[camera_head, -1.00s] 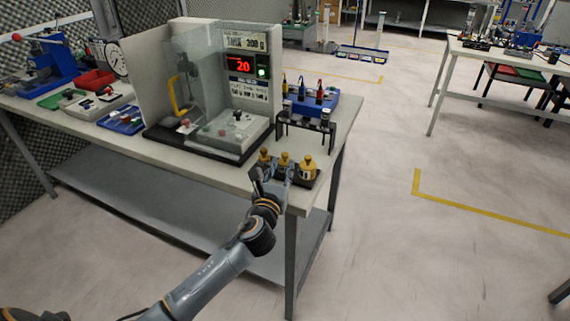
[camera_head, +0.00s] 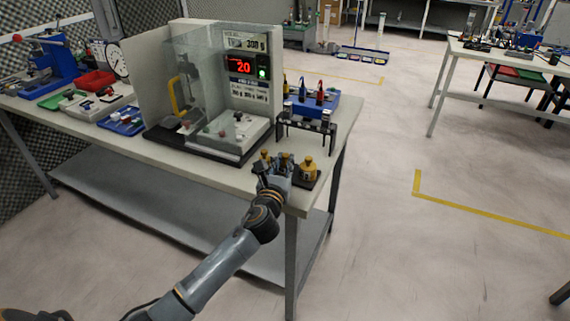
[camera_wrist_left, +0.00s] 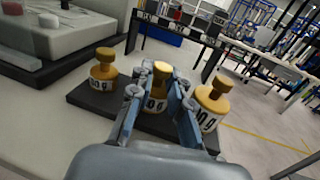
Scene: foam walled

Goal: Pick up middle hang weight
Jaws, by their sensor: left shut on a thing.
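Three brass hang weights with knobbed tops and white number labels stand in a row on a dark base (camera_wrist_left: 82,96) near the table's front right corner. The middle weight (camera_wrist_left: 158,88) is between the fingers of my left gripper (camera_wrist_left: 160,92), which is shut on it. The left weight (camera_wrist_left: 103,72) and right weight (camera_wrist_left: 212,100) stand free on either side. In the head view my left gripper (camera_head: 277,167) covers most of the middle weight, while the right weight (camera_head: 307,168) shows clearly. The middle weight appears still at the base; I cannot tell if it is lifted. My right gripper is not in view.
A glass-shielded test machine (camera_head: 225,90) with a red display stands behind the weights. A black rack (camera_head: 306,124) and a blue block (camera_head: 318,104) with bottles stand behind right. The table's right edge is close; the floor beyond is open.

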